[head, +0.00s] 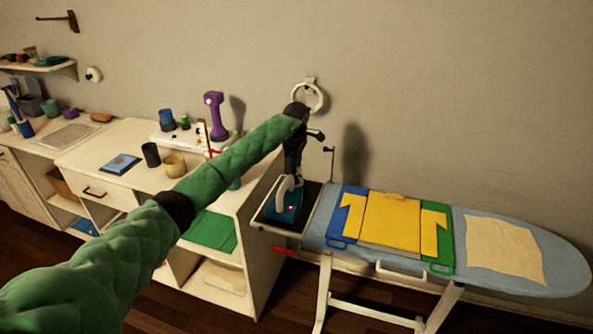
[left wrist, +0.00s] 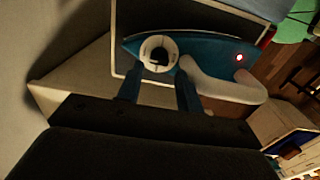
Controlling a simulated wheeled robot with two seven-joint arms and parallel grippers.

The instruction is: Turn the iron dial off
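The blue iron (head: 284,211) with a white handle rests on the dark stand at the left end of the ironing board. In the left wrist view the iron (left wrist: 205,85) shows a round white dial (left wrist: 148,46) with a dark centre and a lit red light (left wrist: 239,57). My left gripper (head: 291,176) points down over the iron. Its fingers (left wrist: 158,78) are open and empty, one toward each side of the dial's near edge. I cannot tell whether they touch it. The dial is too small to read in the head view. My right gripper is not in view.
The ironing board (head: 568,262) holds a folded yellow shirt (head: 390,222), blue and green pieces beside it, and a cream cloth (head: 503,248). A white shelf unit (head: 262,200) stands left of the stand. A wall ring (head: 318,98) is behind my arm.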

